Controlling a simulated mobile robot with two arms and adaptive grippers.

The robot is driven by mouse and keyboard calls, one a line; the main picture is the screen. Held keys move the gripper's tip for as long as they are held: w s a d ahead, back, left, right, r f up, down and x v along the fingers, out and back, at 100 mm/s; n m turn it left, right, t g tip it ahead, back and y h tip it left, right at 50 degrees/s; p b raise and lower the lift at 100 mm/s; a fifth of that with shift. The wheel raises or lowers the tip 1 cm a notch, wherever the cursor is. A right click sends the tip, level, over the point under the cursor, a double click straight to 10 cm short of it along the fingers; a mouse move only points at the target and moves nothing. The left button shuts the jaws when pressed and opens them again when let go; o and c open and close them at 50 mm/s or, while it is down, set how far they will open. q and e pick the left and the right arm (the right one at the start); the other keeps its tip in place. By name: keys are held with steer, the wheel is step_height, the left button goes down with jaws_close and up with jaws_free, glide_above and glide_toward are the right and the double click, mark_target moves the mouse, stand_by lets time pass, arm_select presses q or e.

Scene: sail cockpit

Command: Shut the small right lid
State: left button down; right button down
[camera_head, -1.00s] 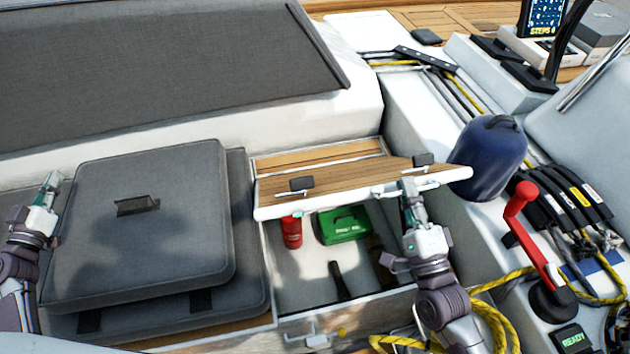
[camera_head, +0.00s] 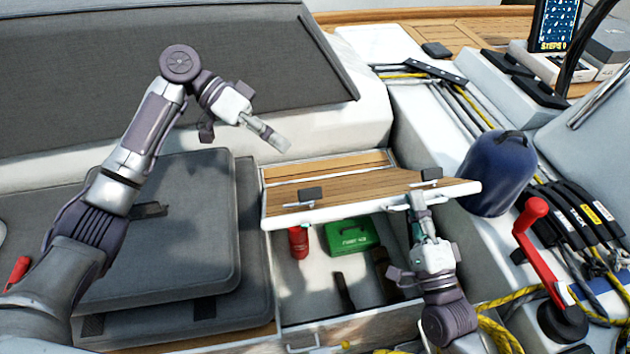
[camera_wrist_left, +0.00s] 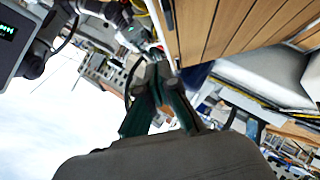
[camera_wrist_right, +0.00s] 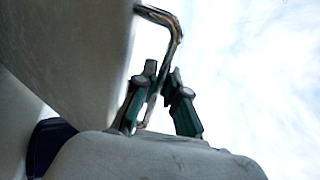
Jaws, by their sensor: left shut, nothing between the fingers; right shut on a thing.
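The small right lid (camera_head: 365,198) has a wooden top with white edges. It stands partly raised and tilted above an open locker (camera_head: 318,295). My right gripper (camera_head: 413,197) is at the lid's front edge, shut on a metal handle. In the right wrist view the bent metal handle (camera_wrist_right: 168,20) runs between the fingers (camera_wrist_right: 160,82), with the lid's pale edge (camera_wrist_right: 75,50) beside it. My left gripper (camera_head: 282,143) is shut and empty above the lid's back left side. Its closed fingers (camera_wrist_left: 160,78) show in the left wrist view near wooden slats (camera_wrist_left: 235,30).
Inside the locker are a red cylinder (camera_head: 298,242), a green box (camera_head: 348,238) and dark items. Grey cushions (camera_head: 165,240) lie to the left. A blue rounded bag (camera_head: 496,172) stands close to the lid's right end. A red winch handle (camera_head: 540,255) and yellow rope (camera_head: 502,335) are at the right.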

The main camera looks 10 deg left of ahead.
arm_select(q)
glide_toward(339, 207)
steer(key=d, duration=0.2)
steer(key=w+d, duration=0.1)
steer(key=d, duration=0.1)
steer(key=shift+w, duration=0.15)
steer(key=s+f, duration=0.1)
steer(key=s+d+f, duration=0.1)
steer(key=shift+f, duration=0.25)
steer(key=shift+s+f, duration=0.3)
steer(key=shift+f, duration=0.05)
